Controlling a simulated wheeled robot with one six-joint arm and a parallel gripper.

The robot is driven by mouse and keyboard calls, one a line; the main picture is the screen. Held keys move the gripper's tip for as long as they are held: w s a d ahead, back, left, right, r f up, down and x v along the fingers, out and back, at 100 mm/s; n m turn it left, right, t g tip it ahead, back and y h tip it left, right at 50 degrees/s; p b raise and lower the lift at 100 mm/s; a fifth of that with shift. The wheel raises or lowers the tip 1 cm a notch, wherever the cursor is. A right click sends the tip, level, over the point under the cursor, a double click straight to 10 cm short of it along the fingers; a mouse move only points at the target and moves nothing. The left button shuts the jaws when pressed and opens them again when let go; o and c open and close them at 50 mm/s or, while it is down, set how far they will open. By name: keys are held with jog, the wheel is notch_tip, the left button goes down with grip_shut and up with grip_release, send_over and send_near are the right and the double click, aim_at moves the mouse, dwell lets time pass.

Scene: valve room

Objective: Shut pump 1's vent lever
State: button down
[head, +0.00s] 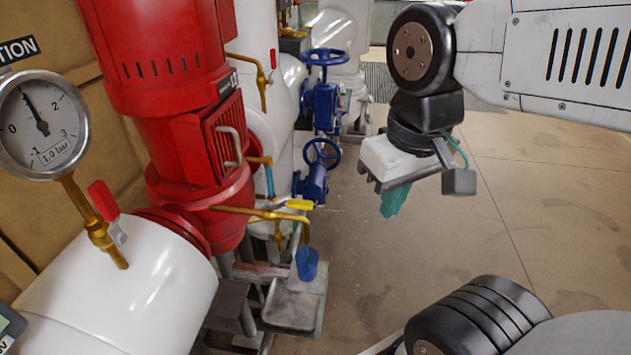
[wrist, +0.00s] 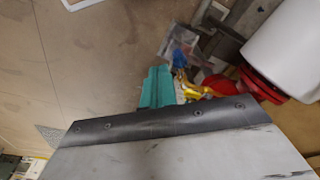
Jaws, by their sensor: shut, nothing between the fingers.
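A brass vent pipe (head: 255,213) runs out from the red pump (head: 195,150) and bends down over a blue cup (head: 307,263). A yellow lever (head: 299,204) sits on top near the pipe's outer end. It looks about level and roughly along the pipe. No label on it is readable. My gripper (head: 392,203) has teal fingers, shut and empty, in the air to the right of the lever and clearly apart from it. In the wrist view, the teal fingers (wrist: 156,88) show left of the yellow lever (wrist: 193,89) and the cup (wrist: 179,58).
A pressure gauge (head: 42,125) and a red-handled valve (head: 104,202) stand on the white pipe (head: 130,290) at left. Blue handwheel valves (head: 322,153) are behind the lever. A metal drip tray (head: 292,305) lies below the cup. The floor (head: 540,215) at right is clear.

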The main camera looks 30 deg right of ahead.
aim_at(288, 205)
jog(key=shift+w, duration=0.1)
jog(key=w+r+m+g+y, duration=0.1)
jog(key=w+r+m+g, duration=0.25)
jog(key=w, duration=1.05)
jog(key=w+d+f+m+g+y, duration=0.1)
jog(key=w+f+m, duration=0.2)
jog(key=w, duration=1.1)
notch_tip(288, 205, down, 3)
jog(key=shift+f+m+y, duration=0.15)
jog(key=shift+m+y, duration=0.15)
jog(key=shift+m, duration=0.05)
jog(key=shift+g, duration=0.25)
jog(key=s+a+f, duration=0.4)
jog(key=s+f, duration=0.2)
jog(key=f, duration=0.3)
jog(key=shift+s+a+f, duration=0.15)
jog(key=shift+a, duration=0.15)
